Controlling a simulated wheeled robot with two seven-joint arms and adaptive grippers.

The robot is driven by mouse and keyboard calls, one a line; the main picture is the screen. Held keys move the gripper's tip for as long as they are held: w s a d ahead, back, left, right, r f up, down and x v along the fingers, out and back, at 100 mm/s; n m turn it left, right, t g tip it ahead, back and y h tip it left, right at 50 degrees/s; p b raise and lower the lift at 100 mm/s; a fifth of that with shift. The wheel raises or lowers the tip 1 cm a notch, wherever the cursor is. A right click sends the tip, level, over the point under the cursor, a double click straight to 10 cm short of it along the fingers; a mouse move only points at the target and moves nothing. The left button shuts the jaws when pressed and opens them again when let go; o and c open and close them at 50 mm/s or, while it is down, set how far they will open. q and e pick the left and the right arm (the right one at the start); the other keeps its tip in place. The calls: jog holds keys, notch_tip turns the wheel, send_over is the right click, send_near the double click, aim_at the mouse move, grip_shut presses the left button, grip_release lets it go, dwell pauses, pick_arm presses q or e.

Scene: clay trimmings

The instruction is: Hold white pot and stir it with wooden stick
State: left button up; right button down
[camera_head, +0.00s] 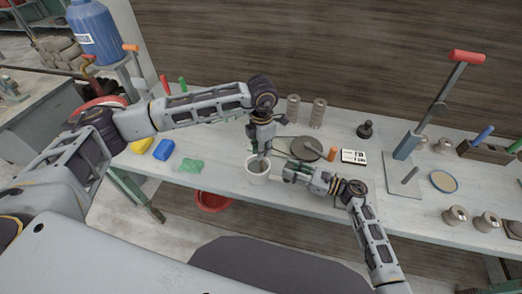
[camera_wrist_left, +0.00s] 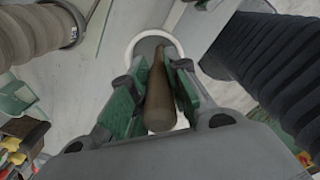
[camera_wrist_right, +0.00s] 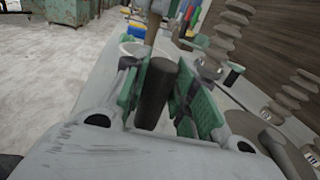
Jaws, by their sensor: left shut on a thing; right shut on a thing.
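The white pot (camera_head: 257,178) stands upright at the front edge of the table in the head view. Its round rim (camera_wrist_left: 153,33) shows beyond my left fingers. My left gripper (camera_head: 262,148) is above the pot, shut on the wooden stick (camera_wrist_left: 160,100), whose far end points down into the pot. My right gripper (camera_head: 290,174) comes in low from the pot's right side. In the right wrist view it is shut on a dark brown handle (camera_wrist_right: 154,92), with the white pot (camera_wrist_right: 134,48) just beyond. The pot's contents cannot be made out.
A grey round disc (camera_head: 306,148) lies behind my right gripper. Yellow (camera_head: 141,145) and blue blocks (camera_head: 163,149) and a green cloth-like piece (camera_head: 191,166) lie to the left. A lever press (camera_head: 408,146) stands at right. A red bowl (camera_head: 213,201) is below the table edge.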

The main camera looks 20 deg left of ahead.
pick_arm(q)
jog(key=shift+w, duration=0.55)
jog(key=shift+a, duration=0.1)
jog(key=shift+w+a, duration=0.4)
jog(key=shift+a, duration=0.35)
jog(key=shift+a, duration=0.1)
jog(key=shift+s+a, duration=0.45)
jog(key=shift+a, duration=0.2)
